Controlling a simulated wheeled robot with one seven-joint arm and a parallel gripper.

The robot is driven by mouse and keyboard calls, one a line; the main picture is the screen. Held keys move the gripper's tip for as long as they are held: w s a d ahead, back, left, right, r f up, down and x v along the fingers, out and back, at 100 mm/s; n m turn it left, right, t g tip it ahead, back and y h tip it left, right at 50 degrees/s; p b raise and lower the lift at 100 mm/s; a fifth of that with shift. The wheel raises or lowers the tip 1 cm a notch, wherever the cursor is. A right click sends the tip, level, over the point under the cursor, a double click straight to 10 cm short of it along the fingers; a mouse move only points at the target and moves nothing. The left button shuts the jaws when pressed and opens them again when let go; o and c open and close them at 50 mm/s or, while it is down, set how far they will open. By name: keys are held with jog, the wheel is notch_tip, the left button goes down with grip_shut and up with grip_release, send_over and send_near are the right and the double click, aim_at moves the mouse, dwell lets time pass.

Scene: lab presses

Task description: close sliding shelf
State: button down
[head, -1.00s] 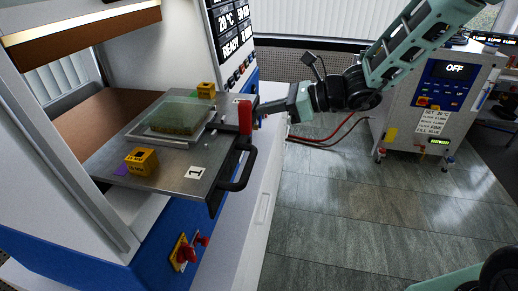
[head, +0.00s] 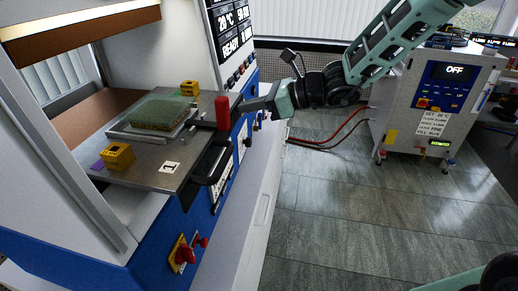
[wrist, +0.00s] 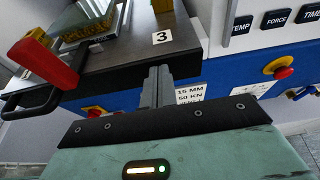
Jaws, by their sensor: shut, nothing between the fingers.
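The sliding shelf (head: 140,172) is a grey metal plate partly pulled out of the press on the left. Its front edge still stands out a little past the blue front panel. A black handle (head: 213,165) and a red upright grip (head: 222,112) are on that edge. The edge also shows in the wrist view (wrist: 110,76). My gripper (head: 243,107) is shut and empty, at the shelf's front edge to the right of the red grip. In the wrist view my fingertips (wrist: 158,72) meet the dark edge below the "3" label and seem to touch it.
A glass-topped mould (head: 157,110) and yellow blocks (head: 117,156) (head: 189,88) lie on the shelf. Red knobs (head: 186,252) stick out of the blue panel below. A grey control cabinet (head: 430,100) stands at the right. The floor between is clear except for hoses (head: 335,137).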

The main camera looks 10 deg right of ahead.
aim_at(210, 100)
jog(key=shift+w+a, duration=0.2)
jog(key=shift+a, duration=0.4)
jog(key=shift+w+a+b, duration=0.25)
jog(key=shift+w+a, duration=0.1)
jog(key=shift+a, duration=0.5)
jog(key=shift+w+a+b, duration=0.2)
jog(key=shift+w+a, duration=0.15)
jog(key=shift+a, duration=0.45)
jog(key=shift+w+a+b, duration=0.25)
jog(key=shift+w+a, duration=0.1)
jog(key=shift+a, duration=0.6)
jog(key=shift+w+a, duration=0.3)
jog(key=shift+a, duration=0.35)
jog(key=shift+w+a, duration=0.25)
jog(key=shift+a, duration=0.4)
jog(key=shift+w+a+b, duration=0.15)
jog(key=shift+w+a, duration=0.1)
jog(key=shift+a, duration=0.35)
jog(key=shift+w+a+b, duration=0.15)
jog(key=shift+w+a, duration=0.1)
jog(key=shift+a, duration=0.4)
